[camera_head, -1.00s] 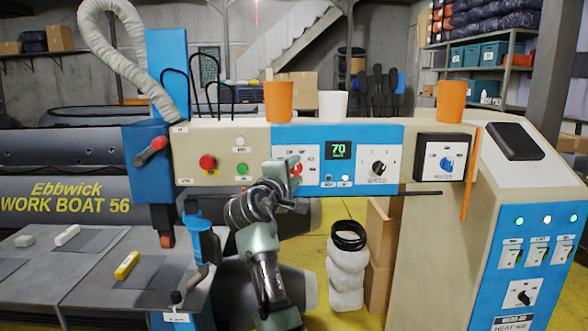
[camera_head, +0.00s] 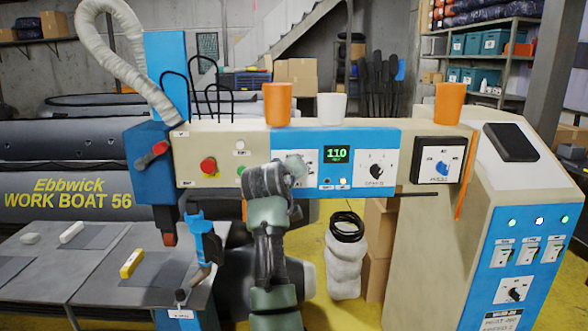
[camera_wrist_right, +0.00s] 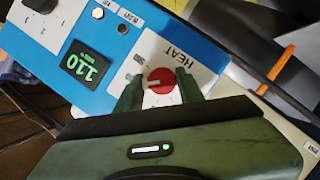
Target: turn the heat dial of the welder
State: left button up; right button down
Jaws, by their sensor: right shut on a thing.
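The welder's control panel (camera_head: 388,141) spans the middle of the head view. The red heat dial (camera_wrist_right: 161,81) with a pale pointer line sits on a white plate marked HEAT. My right gripper (camera_head: 297,168) is at the panel, left of the display. In the wrist view its two fingers (camera_wrist_right: 158,92) are on either side of the dial, shut on it. In the head view the gripper hides the dial. My left gripper is not in view.
Left of the arm are a red button (camera_head: 208,166) and a green button (camera_head: 241,170). The speed knob (camera_head: 376,171) and a blue-knobbed box (camera_head: 441,167) are to the right. Orange (camera_head: 278,104) and white (camera_head: 332,107) cups stand on top. A thin dark rod runs below the panel.

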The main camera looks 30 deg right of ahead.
jog(key=shift+m+y+p, duration=0.5)
jog(key=shift+m, duration=0.3)
jog(key=shift+f, duration=0.1)
jog(key=c, duration=0.9)
grip_release()
jog(key=shift+s, duration=0.1)
jog(key=b+v, duration=0.2)
jog(key=v, duration=0.5)
jog(key=shift+s+a, duration=0.2)
jog(key=shift+s, duration=0.05)
